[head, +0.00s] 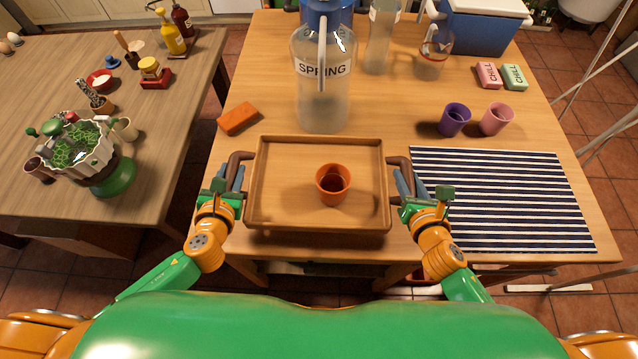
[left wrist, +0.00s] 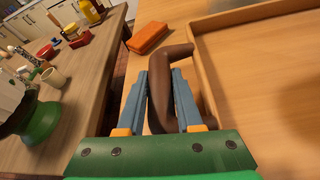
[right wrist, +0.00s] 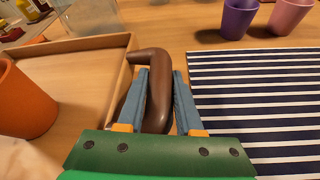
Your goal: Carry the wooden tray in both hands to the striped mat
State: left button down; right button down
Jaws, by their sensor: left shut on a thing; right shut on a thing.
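The wooden tray (head: 290,214) is in the middle of the head view, near the table's front edge, with an orange cup (head: 333,184) standing on it. My left gripper (head: 232,180) is shut on the tray's left brown handle (left wrist: 160,88). My right gripper (head: 405,184) is shut on the right brown handle (right wrist: 158,88). The tray looks level; I cannot tell whether it touches the table. The striped mat (head: 500,200), dark blue and white, lies flat on the table just right of my right gripper, with nothing on it.
A purple cup (head: 454,120) and a pink cup (head: 495,119) stand just behind the mat. A large SPRING bottle (head: 322,95) stands behind the tray, and an orange block (head: 238,118) lies behind its left corner. A second table (head: 150,150) is at left.

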aim_at(500, 197)
jog(key=l+z, duration=0.15)
jog(key=l, duration=0.45)
jog(key=i+l+z, duration=0.15)
jog(key=l, duration=0.4)
jog(key=i+l+z, duration=0.2)
jog(key=l, duration=0.4)
jog(key=k, duration=0.1)
